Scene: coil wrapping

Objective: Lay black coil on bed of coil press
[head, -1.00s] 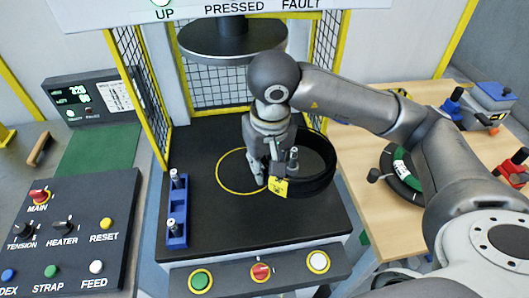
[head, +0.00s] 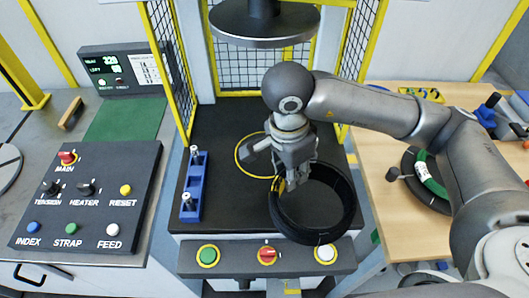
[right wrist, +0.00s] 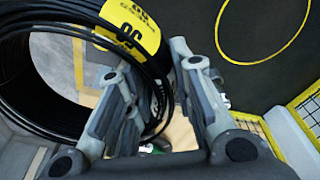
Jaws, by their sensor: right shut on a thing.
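The black coil (head: 343,222) is a ring with a yellow tag (right wrist: 140,32); it also shows in the right wrist view (right wrist: 50,15). My right gripper (head: 282,184) is shut on the coil's left side near the tag; its fingers also show in the right wrist view (right wrist: 155,65). The coil overlaps the front right edge of the press bed (head: 222,140), a dark flat surface with a yellow circle (head: 237,155). The coil's middle lies right and front of the circle. Floor shows through the coil in the right wrist view. My left gripper is out of view.
The round press head (head: 262,30) hangs over the back of the bed. A blue block with posts (head: 192,190) stands on the bed's left. Yellow-framed mesh guards flank it. A button panel (head: 232,258) lies in front. A side table (head: 380,215) holds another coil with green wrap.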

